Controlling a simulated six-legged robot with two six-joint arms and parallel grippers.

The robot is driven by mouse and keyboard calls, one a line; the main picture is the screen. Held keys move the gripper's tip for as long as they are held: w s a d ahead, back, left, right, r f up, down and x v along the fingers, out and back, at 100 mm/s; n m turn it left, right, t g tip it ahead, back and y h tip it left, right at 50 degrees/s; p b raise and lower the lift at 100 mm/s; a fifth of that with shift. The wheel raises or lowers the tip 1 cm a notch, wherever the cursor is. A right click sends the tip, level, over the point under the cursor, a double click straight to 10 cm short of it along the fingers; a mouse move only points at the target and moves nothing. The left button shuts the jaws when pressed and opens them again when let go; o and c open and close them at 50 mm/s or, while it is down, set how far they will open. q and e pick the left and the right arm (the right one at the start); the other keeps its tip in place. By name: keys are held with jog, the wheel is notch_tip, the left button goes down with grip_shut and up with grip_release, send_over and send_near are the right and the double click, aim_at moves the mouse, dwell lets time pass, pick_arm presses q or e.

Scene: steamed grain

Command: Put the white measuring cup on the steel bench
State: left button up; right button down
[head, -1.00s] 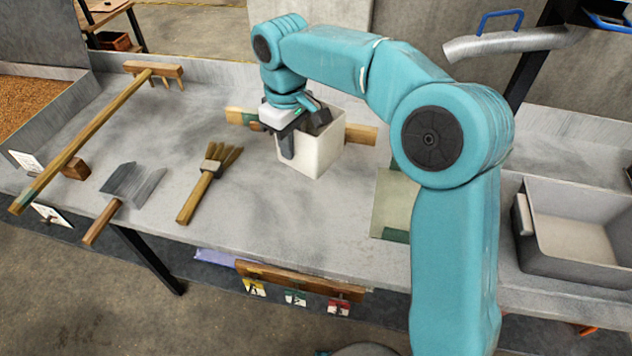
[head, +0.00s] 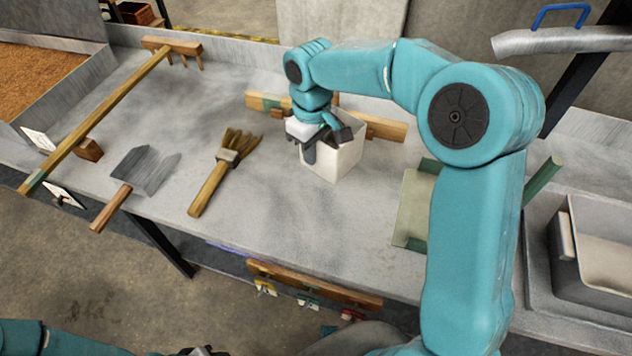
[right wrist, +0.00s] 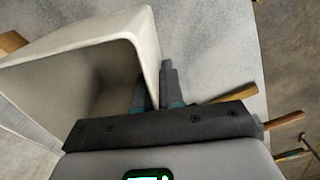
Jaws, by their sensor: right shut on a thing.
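The white measuring cup (head: 345,162) is a square, open-topped box over the middle of the steel bench (head: 285,222). My right gripper (head: 309,150) is shut on its side wall near the rim. In the right wrist view the cup (right wrist: 75,40) fills the upper left, tilted in the picture, with its wall between the fingers of my right gripper (right wrist: 155,88). The cup's base is at or just above the bench top; I cannot tell whether it touches. Part of my left gripper (head: 205,351) shows at the bottom edge, mostly cut off.
A wooden board (head: 385,128) lies behind the cup. A brush (head: 220,170), a scoop (head: 140,172) and a wooden rake (head: 105,108) lie to the left. A pale, green-edged dustpan-like thing (head: 412,208) and a grey basin (head: 575,250) are right. Bench between brush and cup is clear.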

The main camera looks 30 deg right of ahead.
notch_tip(320, 180, down, 10)
jog(key=shift+b, duration=0.4)
jog(key=shift+f, duration=0.4)
jog(key=shift+r, duration=0.1)
jog(key=shift+f, duration=0.2)
jog(key=c, duration=1.3)
grip_release()
jog(key=shift+o, duration=0.2)
jog(key=shift+r, duration=0.1)
